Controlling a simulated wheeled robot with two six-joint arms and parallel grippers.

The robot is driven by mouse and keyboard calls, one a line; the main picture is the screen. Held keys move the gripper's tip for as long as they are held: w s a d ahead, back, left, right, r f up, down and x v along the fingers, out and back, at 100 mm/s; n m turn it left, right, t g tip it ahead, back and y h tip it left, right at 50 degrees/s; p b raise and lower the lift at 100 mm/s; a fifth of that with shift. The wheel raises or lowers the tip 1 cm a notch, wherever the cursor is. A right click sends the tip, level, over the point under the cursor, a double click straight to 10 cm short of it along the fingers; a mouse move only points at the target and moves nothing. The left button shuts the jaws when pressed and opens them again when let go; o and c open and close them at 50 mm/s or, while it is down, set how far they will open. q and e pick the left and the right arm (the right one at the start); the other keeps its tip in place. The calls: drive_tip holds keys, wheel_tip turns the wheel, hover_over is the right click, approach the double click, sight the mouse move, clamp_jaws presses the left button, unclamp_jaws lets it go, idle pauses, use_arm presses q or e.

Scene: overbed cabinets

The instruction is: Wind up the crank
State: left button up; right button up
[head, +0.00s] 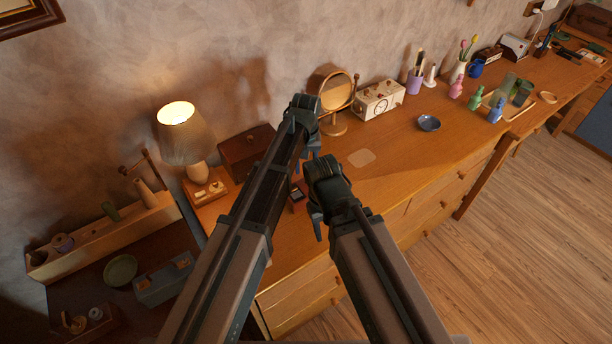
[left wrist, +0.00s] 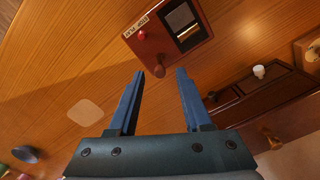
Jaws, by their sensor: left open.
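A small red-brown box (left wrist: 190,45) with a dark window, a red button (left wrist: 142,36) and a paper label lies on the dresser top in the left wrist view. A round brown knob (left wrist: 159,71) stands at its near edge; I cannot tell whether it is the crank's handle. In the head view the box (head: 298,196) shows only partly between my arms. My left gripper (left wrist: 160,73) is open, its fingertips either side of the knob in the picture; contact cannot be told. It is small in the head view (head: 309,154). My right gripper (head: 317,222) points down near the box; its jaws are unclear.
A lamp (head: 183,135) and a dark wooden box (head: 240,150) stand to the left. A round mirror (head: 331,90) and a cream clock-like box (head: 379,100) are behind. A blue bowl (head: 429,123) lies right; the dresser top (head: 400,150) around it is mostly clear.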

use_arm(q)
drive_tip(key=shift+f, duration=0.45)
clamp_jaws()
drive_tip(key=shift+m, duration=0.3)
drive_tip(key=m, duration=0.3)
drive_tip(key=shift+d+m, duration=0.25)
drive_tip(key=shift+m, duration=0.15)
drive_tip(key=shift+s+d+m, duration=0.1)
drive_tip(key=shift+d+m, duration=0.05)
drive_tip(key=shift+m, duration=0.95)
drive_tip(key=shift+s+d+m, duration=0.1)
drive_tip(key=shift+m, duration=1)
